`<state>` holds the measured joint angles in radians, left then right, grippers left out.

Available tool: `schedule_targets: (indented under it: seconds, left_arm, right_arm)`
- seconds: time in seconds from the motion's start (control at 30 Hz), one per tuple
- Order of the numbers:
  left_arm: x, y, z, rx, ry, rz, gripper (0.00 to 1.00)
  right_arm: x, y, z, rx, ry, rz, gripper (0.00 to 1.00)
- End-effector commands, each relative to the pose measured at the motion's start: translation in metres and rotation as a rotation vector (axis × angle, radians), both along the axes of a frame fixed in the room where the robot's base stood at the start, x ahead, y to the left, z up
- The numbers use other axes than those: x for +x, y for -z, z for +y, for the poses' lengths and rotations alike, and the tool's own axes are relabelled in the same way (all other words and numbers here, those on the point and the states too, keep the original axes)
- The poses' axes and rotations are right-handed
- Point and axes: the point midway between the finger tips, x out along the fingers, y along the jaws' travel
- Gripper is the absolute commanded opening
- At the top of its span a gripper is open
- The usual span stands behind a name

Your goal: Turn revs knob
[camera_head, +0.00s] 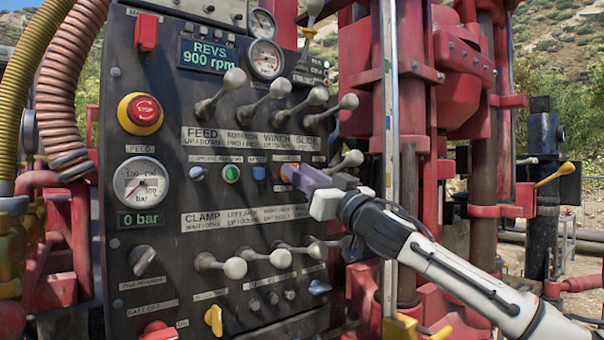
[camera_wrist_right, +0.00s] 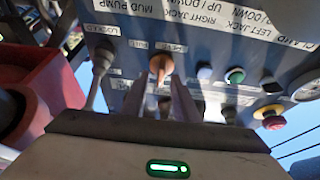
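The orange revs knob (camera_wrist_right: 161,65) sits on the dark control panel (camera_head: 170,95), in the row of small controls. In the head view only an orange bit of it (camera_head: 288,172) shows, at the tip of my right gripper (camera_head: 297,176). In the right wrist view the two fingers of my right gripper (camera_wrist_right: 163,84) stand apart on either side of the knob. They look open, with its narrow handle between their tips; whether a finger touches it is unclear. The display reads REVS 900 rpm (camera_head: 207,55). My left gripper is not in view.
A green button (camera_head: 231,173) and a blue switch (camera_head: 259,173) are left of the knob. Ball-ended levers stand out above and below this row, one lever (camera_head: 348,160) close to my right gripper.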

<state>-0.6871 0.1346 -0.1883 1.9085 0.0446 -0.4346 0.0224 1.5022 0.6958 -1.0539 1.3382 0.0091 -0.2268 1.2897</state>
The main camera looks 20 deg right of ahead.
Motion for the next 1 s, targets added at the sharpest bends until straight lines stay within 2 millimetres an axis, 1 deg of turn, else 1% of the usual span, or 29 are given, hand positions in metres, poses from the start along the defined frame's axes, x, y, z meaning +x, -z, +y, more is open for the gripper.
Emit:
schedule_targets:
  seconds: [0.03, 0.07, 0.2, 0.47, 0.63, 0.77, 1.0]
  left_arm:
    - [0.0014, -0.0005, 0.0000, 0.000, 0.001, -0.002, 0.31]
    - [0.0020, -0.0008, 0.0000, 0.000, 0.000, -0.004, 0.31]
    - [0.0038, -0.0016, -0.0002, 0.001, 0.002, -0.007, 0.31]
    - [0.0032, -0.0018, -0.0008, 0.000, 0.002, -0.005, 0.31]
    - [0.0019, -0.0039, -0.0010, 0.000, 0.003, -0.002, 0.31]
    - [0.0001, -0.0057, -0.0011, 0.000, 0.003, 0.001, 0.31]
    - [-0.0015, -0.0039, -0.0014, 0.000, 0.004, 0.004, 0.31]
  right_arm:
    - [-0.0001, 0.0000, 0.0001, 0.000, 0.000, 0.000, 0.27]
    - [-0.0002, -0.0001, 0.0000, 0.000, 0.000, 0.000, 0.24]
    - [-0.0002, 0.0000, -0.0001, 0.000, 0.000, 0.000, 0.00]
    - [-0.0003, 0.0000, -0.0002, 0.008, 0.000, 0.003, 0.00]
    - [0.0001, 0.0005, 0.0006, 0.054, -0.001, 0.021, 0.00]
    - [-0.0002, 0.0004, 0.0015, 0.124, -0.004, 0.046, 0.00]
    - [-0.0003, 0.0018, 0.0019, 0.307, -0.005, 0.112, 0.00]
